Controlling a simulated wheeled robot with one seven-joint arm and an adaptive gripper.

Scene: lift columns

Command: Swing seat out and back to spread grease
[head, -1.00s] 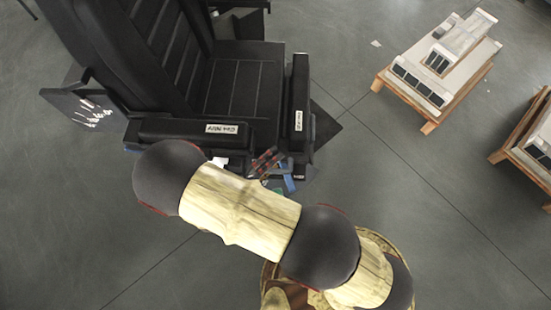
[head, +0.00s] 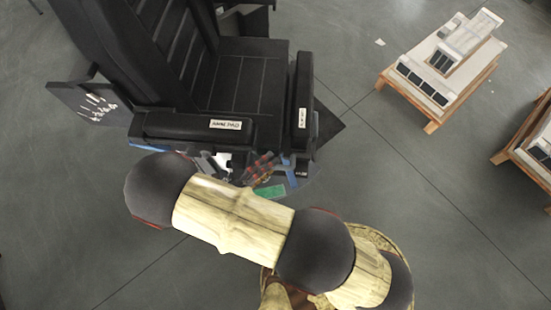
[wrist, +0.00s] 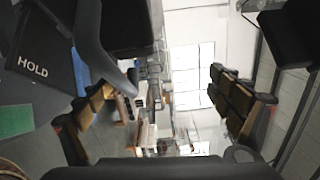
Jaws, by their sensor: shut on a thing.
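The black padded seat (head: 245,85) with its tall backrest fills the upper left of the head view. Its near armrest (head: 185,128) and right armrest (head: 302,105) carry white labels. My gripper (wrist: 165,105) shows in the wrist view with a finger on each side. A grey curved bar (wrist: 95,45) runs down beside the left finger. My gripper is shut on a part of the seat, but the exact contact is unclear. In the head view my arm partly covers the area below the near armrest, where red-and-dark pieces and a green plate (head: 270,192) show.
A wooden-framed table (head: 430,125) with a model on it stands at the upper right, and another table (head: 525,160) at the right edge. A dark panel (head: 90,102) sticks out left of the seat. A dark HOLD panel (wrist: 40,70) is close in the wrist view. Grey floor at the lower left is clear.

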